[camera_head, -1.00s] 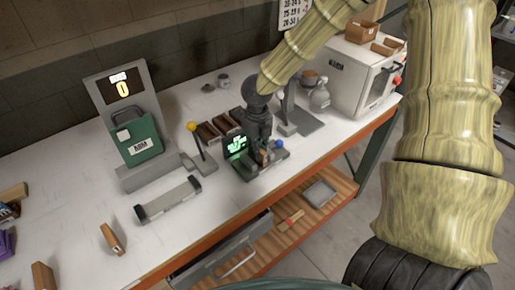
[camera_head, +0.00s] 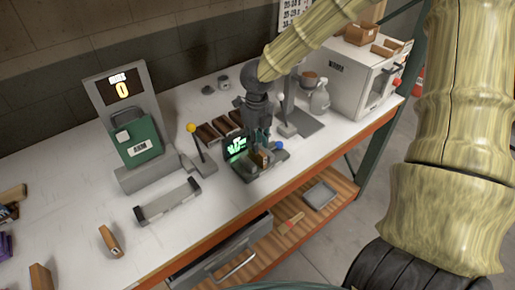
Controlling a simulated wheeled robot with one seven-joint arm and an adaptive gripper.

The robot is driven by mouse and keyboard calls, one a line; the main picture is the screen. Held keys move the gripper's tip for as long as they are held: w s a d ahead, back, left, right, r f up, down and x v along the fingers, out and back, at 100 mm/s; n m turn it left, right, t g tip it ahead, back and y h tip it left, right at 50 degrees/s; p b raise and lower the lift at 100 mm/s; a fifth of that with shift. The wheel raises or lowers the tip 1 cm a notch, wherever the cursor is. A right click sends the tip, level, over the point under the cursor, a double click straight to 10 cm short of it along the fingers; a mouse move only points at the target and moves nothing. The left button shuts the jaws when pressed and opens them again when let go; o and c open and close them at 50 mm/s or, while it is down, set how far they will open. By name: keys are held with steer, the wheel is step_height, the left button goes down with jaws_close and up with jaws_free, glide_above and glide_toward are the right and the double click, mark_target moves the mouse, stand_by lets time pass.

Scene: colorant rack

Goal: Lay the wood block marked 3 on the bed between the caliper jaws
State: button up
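The caliper with a lit green display (camera_head: 237,147) and a blue knob (camera_head: 278,145) stands in the middle of the workbench. My gripper (camera_head: 261,146) points down over the caliper's bed. A small tan wood block (camera_head: 263,158) shows at the bed, by my fingertips. Its mark is too small to read, and I cannot tell whether the fingers touch it. The fingers are dark and small, so their opening is unclear. Another wood block (camera_head: 111,240) lies at the front left with an unreadable dark mark, and one more (camera_head: 41,277) stands at the bottom left edge.
A rack of dark brown slots (camera_head: 217,130) is behind the caliper. A yellow-knobbed lever (camera_head: 192,128), a green scale-like device (camera_head: 140,141) and a long grey tray (camera_head: 168,200) stand to the left. A white box machine (camera_head: 355,80) is at right. The front bench is mostly clear.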

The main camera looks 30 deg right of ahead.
step_height(320, 180, up, 8)
steer(key=shift+b, duration=0.45)
steer(key=shift+f, duration=0.1)
